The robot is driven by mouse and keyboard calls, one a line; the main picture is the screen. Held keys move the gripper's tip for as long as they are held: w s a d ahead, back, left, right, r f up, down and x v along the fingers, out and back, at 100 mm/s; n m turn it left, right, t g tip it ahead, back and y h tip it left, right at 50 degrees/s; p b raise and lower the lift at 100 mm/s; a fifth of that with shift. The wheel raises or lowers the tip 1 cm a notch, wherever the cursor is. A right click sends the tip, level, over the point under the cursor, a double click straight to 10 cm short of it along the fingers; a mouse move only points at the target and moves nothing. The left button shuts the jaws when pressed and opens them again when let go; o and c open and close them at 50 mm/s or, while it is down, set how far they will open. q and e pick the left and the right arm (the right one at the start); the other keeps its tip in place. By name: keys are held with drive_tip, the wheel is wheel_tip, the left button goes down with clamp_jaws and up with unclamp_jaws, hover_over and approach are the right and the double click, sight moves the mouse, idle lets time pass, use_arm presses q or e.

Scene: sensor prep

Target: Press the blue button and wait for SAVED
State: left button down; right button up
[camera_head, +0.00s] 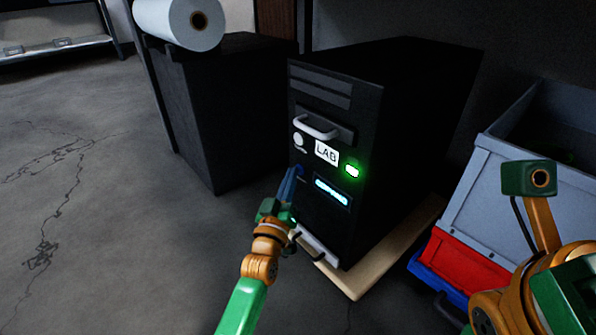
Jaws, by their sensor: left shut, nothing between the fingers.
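A tall black computer-like cabinet (370,215) stands in the middle, with a white LAB label (326,152) on its front. A small lit cyan display (332,191) sits below the label; its lettering is too small to read surely. A green light (351,170) glows to the right of the label. My left gripper (296,173) is shut and empty, its dark blue fingertips against or just before the cabinet's front at the left. A small bluish spot at the fingertips may be the blue button, mostly hidden. My right gripper is not in view.
The cabinet stands on a pale wooden board (355,286). A grey bin (492,190) over red and blue crates (468,264) is at the right. A black box (210,115) with a white roll (180,22) stands behind left. The left floor is clear.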

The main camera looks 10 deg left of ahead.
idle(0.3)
use_arm(q)
drive_tip(key=shift+s+a+r+p, duration=0.15)
drive_tip(key=shift+s+a+p, duration=0.1)
drive_tip(key=shift+p, duration=0.2)
drive_tip(key=shift+s+a+p, duration=0.25)
drive_tip(key=shift+s+p, duration=0.05)
drive_tip(key=shift+s, duration=0.1)
drive_tip(key=s+a+p, duration=0.1)
drive_tip(key=s, duration=0.1)
drive_tip(key=s+a+p, duration=0.2)
idle(0.8)
